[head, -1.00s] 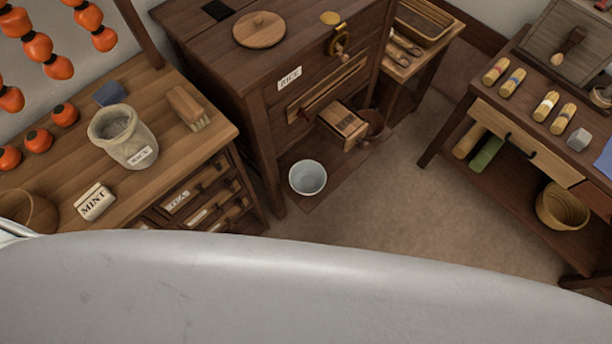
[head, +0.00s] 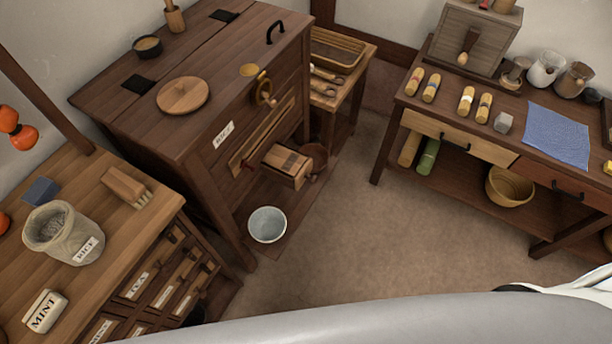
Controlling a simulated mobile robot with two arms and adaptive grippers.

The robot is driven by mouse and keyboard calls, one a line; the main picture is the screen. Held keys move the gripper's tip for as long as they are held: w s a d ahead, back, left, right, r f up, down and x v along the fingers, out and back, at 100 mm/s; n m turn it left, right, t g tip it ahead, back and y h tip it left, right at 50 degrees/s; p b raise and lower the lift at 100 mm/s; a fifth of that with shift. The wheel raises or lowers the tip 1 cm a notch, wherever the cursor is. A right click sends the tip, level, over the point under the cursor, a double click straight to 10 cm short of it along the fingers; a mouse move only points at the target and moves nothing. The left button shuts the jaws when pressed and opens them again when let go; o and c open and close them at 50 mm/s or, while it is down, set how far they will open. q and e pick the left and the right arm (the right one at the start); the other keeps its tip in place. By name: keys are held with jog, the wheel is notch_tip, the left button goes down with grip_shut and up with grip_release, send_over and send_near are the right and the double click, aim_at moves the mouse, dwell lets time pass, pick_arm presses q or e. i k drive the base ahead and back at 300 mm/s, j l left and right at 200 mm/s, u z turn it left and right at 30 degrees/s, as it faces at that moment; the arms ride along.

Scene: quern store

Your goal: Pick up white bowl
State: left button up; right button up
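A white bowl (head: 267,225) stands upright on the low front board of the dark wooden rice cabinet (head: 190,150), below a small wooden drawer or spout box (head: 287,166). It looks empty, and its whole rim is visible. Neither of my grippers shows in the head view. Part of my own body fills the bottom edge, well in front of the bowl.
A counter (head: 120,225) at left holds a rice sack (head: 63,233), a brush (head: 126,187) and a mint tin (head: 45,312). A table (head: 480,135) at right carries rolls, jars and a blue cloth (head: 558,135), with a basket (head: 509,186) below. The floor (head: 370,240) between is clear.

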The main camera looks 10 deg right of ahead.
aim_at(266, 224)
jog(key=k+l, duration=0.15)
jog(key=k, duration=0.6)
jog(key=k+l, duration=0.1)
jog(key=k, duration=0.65)
